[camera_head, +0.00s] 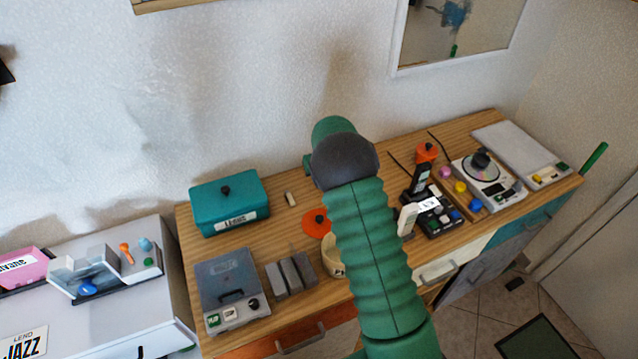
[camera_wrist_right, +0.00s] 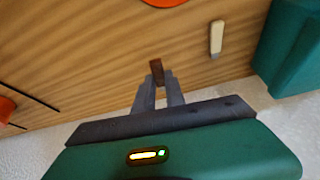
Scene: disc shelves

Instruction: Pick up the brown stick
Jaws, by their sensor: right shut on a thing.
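In the right wrist view, a small brown stick (camera_wrist_right: 157,72) is between the tips of my right gripper (camera_wrist_right: 158,82). The fingers are shut on its near end, and its far end sticks out past them over the wooden top. I cannot tell whether the stick touches the wood. In the head view my green right arm hides the brown stick and its own gripper. My left gripper is in neither view.
A pale stick (camera_head: 290,199) lies beside the teal box (camera_head: 230,203); it also shows in the wrist view (camera_wrist_right: 216,38). An orange disc (camera_head: 316,222) lies nearby. A grey case (camera_head: 230,285), grey blocks (camera_head: 290,275) and a disc player (camera_head: 487,181) stand on the wooden top (camera_head: 266,240).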

